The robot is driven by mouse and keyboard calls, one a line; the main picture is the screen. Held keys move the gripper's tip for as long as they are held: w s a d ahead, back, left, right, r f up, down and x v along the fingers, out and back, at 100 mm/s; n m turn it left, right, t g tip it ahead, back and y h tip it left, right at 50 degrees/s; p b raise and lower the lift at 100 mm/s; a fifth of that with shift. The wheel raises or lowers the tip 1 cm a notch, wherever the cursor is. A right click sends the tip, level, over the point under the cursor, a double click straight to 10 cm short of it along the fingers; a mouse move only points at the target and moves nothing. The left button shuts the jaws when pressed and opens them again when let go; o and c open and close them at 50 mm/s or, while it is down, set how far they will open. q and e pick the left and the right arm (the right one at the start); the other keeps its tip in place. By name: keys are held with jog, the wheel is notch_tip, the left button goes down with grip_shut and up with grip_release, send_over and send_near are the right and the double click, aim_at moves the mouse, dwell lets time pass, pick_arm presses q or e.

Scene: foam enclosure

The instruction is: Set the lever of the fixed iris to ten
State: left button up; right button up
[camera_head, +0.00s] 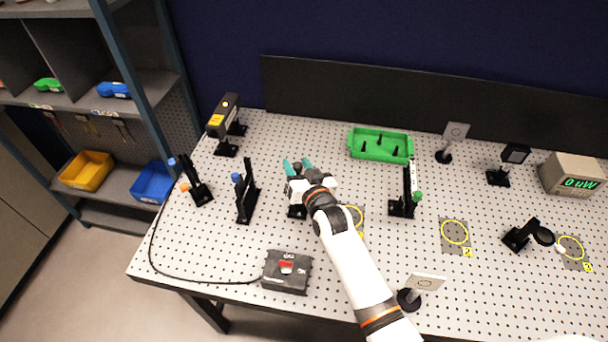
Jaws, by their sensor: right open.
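My right gripper (299,167) reaches over the middle left of the perforated table, its two teal fingertips apart with nothing visible between them. Just below it, a black post base (297,211) shows; the part it carries is mostly hidden by the gripper, so I cannot make out an iris or its lever there. I cannot tell whether the fingers touch it. Left of it stands a black mount with a blue knob (246,198). To the right stands a black mount with an upright white strip and a green knob (405,203). My left gripper is not in view.
A green tray (410,152) lies behind. A black laser-like box (224,115) and a mount with blue and orange knobs (197,189) stand left. A black control box (287,272) is in front. A power meter (573,174) reads 0 uW. Yellow ring marks (454,232) lie right.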

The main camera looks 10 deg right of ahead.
jog(key=b+v, duration=0.2)
jog(key=v, duration=0.9)
jog(key=shift+s+d+b, duration=0.15)
jog(key=shift+s+b, duration=0.2)
jog(key=shift+b, duration=0.05)
